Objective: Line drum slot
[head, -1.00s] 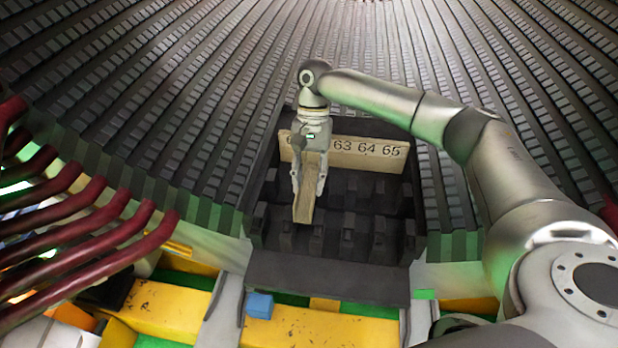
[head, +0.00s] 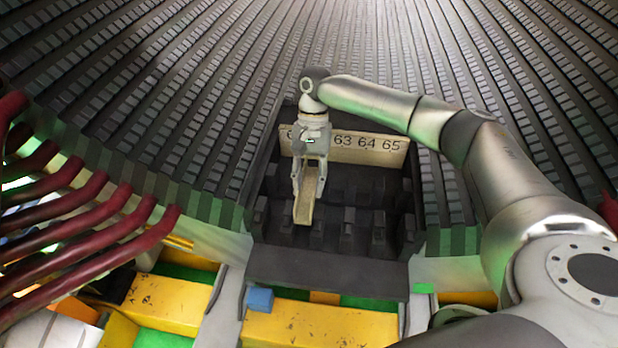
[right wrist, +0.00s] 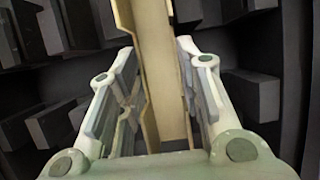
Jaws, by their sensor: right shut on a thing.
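My right gripper (head: 308,188) is shut on a tan, channel-shaped slot liner (head: 304,208). The liner sticks out beyond the fingers, tilted toward the front of the dark drum bay (head: 327,268). In the right wrist view, the two fingers (right wrist: 158,60) flank the liner (right wrist: 172,80), with its raised side walls and pale inner face showing. The bay holds rows of dark blocks (head: 347,222) with gaps between them. The liner's lower end overlaps the front row in the head view; I cannot tell whether it touches. My left gripper is not in view.
A tan board (head: 370,150) numbered 63, 64, 65 stands at the bay's back; the gripper covers its left part. Ribbed dark drum walls surround the bay. Red pipes (head: 90,240) crowd the left. A blue block (head: 260,299) sits on a yellow beam (head: 320,325) in front.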

